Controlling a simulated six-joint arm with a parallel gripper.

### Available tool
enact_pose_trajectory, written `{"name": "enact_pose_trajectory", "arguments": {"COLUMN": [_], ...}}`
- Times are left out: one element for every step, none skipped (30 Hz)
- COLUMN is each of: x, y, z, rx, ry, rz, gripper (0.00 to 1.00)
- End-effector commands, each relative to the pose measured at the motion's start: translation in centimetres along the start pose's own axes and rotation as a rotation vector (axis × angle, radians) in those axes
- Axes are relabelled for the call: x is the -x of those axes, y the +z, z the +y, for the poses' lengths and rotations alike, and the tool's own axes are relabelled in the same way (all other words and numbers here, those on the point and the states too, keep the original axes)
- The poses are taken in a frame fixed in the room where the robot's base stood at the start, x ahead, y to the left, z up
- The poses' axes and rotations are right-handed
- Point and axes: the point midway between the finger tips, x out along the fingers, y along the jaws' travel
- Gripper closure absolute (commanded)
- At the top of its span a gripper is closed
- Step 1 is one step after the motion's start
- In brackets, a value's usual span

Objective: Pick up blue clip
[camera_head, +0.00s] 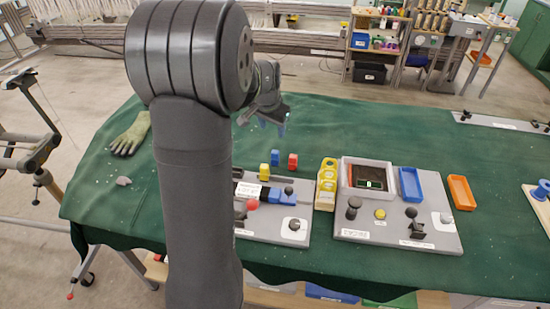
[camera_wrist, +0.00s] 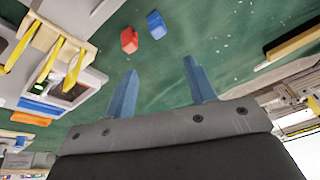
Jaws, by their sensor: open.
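The blue clip (camera_head: 275,157) stands on the green cloth behind the left grey board, between a yellow clip (camera_head: 264,171) and a red clip (camera_head: 293,160). In the wrist view the blue clip (camera_wrist: 156,25) is near the top, just right of the red clip (camera_wrist: 129,40). My gripper (camera_head: 272,126) is open and empty, above the cloth and farther back than the blue clip. In the wrist view its two blue fingers (camera_wrist: 160,70) are spread apart, and neither touches the clip.
The left board (camera_head: 298,240) carries a red knob (camera_head: 253,205) and blue blocks. A yellow stand (camera_head: 326,185) and the right board (camera_head: 440,240) are beside it. Blue (camera_head: 410,185) and orange (camera_head: 461,192) trays lie farther right. A glove (camera_head: 131,134) lies left. Cloth behind the clips is clear.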

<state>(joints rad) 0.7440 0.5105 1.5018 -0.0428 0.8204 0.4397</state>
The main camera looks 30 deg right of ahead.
Motion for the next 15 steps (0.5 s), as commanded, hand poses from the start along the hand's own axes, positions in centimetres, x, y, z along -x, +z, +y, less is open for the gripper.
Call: {"name": "enact_pose_trajectory", "arguments": {"x": [0.1, 0.1, 0.1, 0.1, 0.1, 0.1, 0.1, 0.1, -0.1, -0.2, -0.5, -1.0, -1.4, -1.9, -2.7], "y": [0.5, 0.7, 0.9, 1.1, 1.2, 1.4, 1.5, 1.5, 1.5, 1.6, 1.6, 1.6, 1.5, 1.5, 1.5], "z": [0.1, 0.2, 0.3, 0.3, 0.4, 0.4, 0.5, 0.5, 0.5, 0.5, 0.5, 0.5, 0.5, 0.5, 0.5], "rx": [0.076, 0.121, 0.175, 0.209, 0.239, 0.272, 0.292, 0.306, 0.320, 0.326, 0.330, 0.332, 0.332, 0.332, 0.331], "ry": [-0.006, -0.010, -0.013, -0.015, -0.016, -0.017, -0.018, -0.018, -0.018, -0.018, -0.018, -0.018, -0.018, -0.018, -0.017], "rz": [0.018, 0.029, 0.043, 0.051, 0.059, 0.067, 0.071, 0.076, 0.079, 0.080, 0.080, 0.079, 0.079, 0.079, 0.077], "gripper": [0.49, 0.49, 0.49, 0.49, 0.49, 0.49, 0.49, 0.49, 0.49, 0.49, 0.49, 0.49, 0.49, 0.49, 0.49]}}
